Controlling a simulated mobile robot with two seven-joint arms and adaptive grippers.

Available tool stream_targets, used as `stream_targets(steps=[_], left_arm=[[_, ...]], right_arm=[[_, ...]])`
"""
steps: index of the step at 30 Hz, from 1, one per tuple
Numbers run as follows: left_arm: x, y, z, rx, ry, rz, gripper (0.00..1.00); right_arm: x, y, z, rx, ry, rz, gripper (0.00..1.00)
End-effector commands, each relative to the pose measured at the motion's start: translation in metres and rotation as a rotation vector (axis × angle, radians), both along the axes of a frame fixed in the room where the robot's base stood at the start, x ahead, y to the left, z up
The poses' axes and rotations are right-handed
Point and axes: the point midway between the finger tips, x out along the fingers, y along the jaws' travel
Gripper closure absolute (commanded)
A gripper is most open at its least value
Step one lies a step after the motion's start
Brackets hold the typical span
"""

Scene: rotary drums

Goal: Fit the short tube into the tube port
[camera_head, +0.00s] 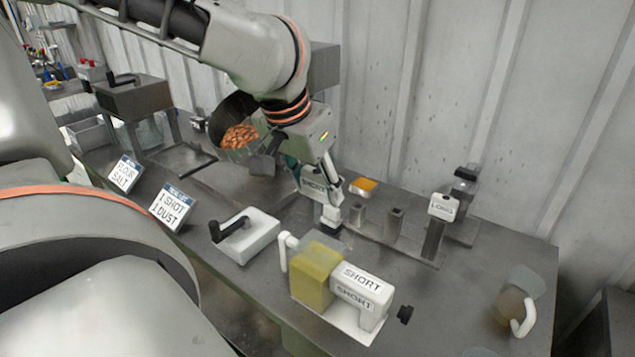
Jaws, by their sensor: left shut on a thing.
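My left gripper (329,205) hangs over the middle of the table, fingers down and shut on a small piece. A pale lettered block (312,181) shows just behind the fingers; it may be the short tube's cap, but the fingers hide much of it. I cannot tell which part is the tube port. My right gripper is not in view.
A yellow box with a white block marked SHORT (360,288) stands at the front. A white block with a black handle (250,238) is left of it. A bowl of brown pieces (238,139) is behind.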

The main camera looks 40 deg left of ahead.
Motion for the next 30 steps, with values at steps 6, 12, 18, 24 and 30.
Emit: stream_targets(steps=[6,12,18,24,30], left_arm=[[0.0,0.0,-0.021,0.0,0.002,0.0,0.76],[0.0,0.0,-0.039,0.0,0.001,-0.001,0.76],[0.0,0.0,-0.052,0.0,0.002,-0.001,0.76],[0.0,0.0,-0.057,0.0,0.002,-0.001,0.76],[0.0,0.0,-0.057,-0.001,0.001,-0.001,0.76]], right_arm=[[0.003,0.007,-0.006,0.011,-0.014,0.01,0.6],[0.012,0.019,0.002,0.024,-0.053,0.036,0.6],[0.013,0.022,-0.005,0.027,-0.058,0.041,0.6],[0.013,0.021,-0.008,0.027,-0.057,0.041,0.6],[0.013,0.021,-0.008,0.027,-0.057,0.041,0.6]])
